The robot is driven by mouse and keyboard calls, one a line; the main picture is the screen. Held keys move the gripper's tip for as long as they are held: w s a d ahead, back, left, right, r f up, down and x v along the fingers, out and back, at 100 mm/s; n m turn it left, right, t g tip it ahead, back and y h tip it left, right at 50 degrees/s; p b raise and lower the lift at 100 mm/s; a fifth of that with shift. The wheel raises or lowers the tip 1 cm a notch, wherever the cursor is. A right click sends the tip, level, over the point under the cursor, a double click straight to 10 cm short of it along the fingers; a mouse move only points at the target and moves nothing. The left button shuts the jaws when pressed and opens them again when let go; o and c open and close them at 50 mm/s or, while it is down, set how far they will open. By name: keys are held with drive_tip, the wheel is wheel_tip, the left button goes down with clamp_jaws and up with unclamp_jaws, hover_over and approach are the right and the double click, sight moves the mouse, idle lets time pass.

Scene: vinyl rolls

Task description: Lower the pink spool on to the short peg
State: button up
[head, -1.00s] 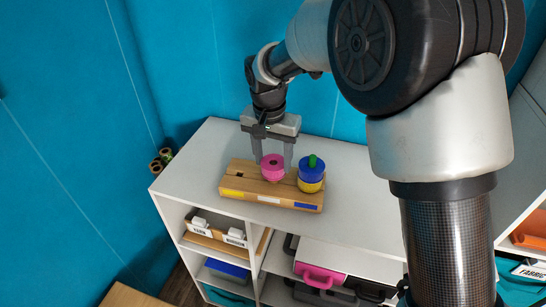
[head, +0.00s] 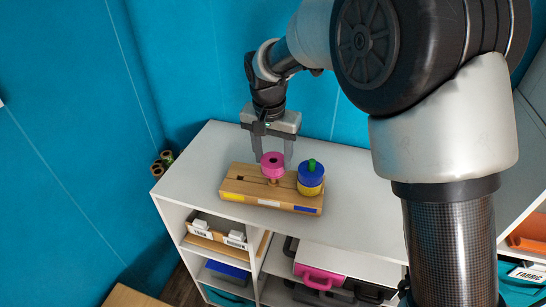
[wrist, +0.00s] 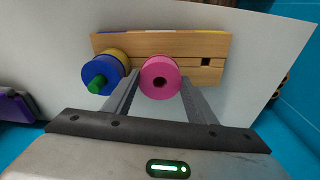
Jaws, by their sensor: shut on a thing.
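The pink spool (head: 272,160) is held between the fingers of my gripper (head: 273,158), above the middle of the wooden peg board (head: 235,190). My gripper is shut on it. A bit of wooden peg (head: 273,182) shows just under the spool, so the spool stands a little above the board. In the wrist view the pink spool (wrist: 160,74) is between the two fingers, with its dark centre hole facing me. Whether the peg's tip is inside the spool is hidden.
A blue spool (head: 311,173) sits over a yellow one (head: 310,188) on a green-tipped peg (head: 312,164), close right of the pink spool. The board's left slot (head: 238,177) is empty. The white shelf top (head: 355,215) is clear to the right.

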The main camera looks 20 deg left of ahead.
drive_tip(key=shift+r+p, duration=0.55)
drive_tip(key=shift+r, duration=0.4)
drive_tip(key=shift+r, duration=0.1)
drive_tip(key=o, duration=2.3)
drive_tip(key=shift+c, duration=0.2)
wheel_tip(320, 180, up, 9)
drive_tip(key=s+p, duration=0.1)
drive_tip(key=p, duration=0.5)
